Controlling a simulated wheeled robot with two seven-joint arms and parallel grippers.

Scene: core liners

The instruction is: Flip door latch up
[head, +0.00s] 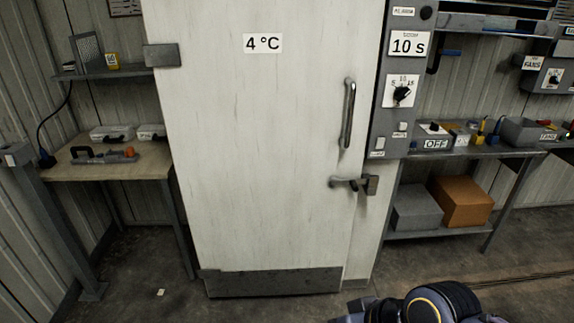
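A tall white door (260,180) stands shut in front of me, with a "4 °C" label near its top. A dark metal latch (350,183) sits low on its right edge, lying about level across to a catch block (371,185) on the frame. A vertical bar handle (348,113) is above the latch. A dark arm part of mine shows at the bottom right, below and right of the latch and apart from the door. No gripper fingers are in view.
A panel (398,90) with a dial and a "10 S" label stands right of the door. A workbench (490,150) with boxes beneath is at the right. A wooden table (110,172) with cases is at the left. The floor before the door is mostly clear.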

